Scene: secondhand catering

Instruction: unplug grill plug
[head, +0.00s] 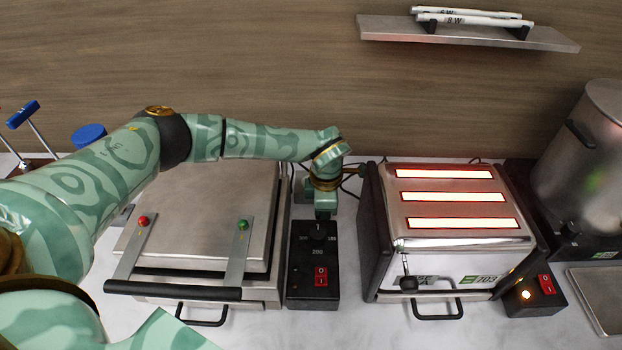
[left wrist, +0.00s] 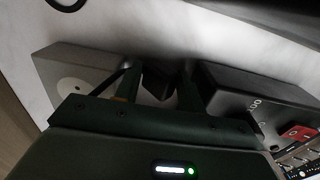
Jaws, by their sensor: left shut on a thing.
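The grill (head: 205,200) is a closed steel contact press with a black front handle. Its black control box (head: 314,265), with a dial and a red switch, stands at its right. My left gripper (head: 325,212) reaches down behind that box; its fingertips are hidden in the head view. In the left wrist view, my left gripper (left wrist: 160,88) is shut with a dark block, apparently the plug (left wrist: 157,82), between its fingers. A pale grey box with a round mark (left wrist: 75,82), possibly the socket, lies beside it. Whether plug and socket touch is unclear. My right gripper is out of view.
A toaster (head: 450,235) with glowing slots stands close right of my left gripper, its lit switch box (head: 533,297) at its right. A steel urn (head: 585,150) stands at far right. A wall shelf (head: 465,32) hangs above. Dark cables (head: 352,182) run behind the appliances.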

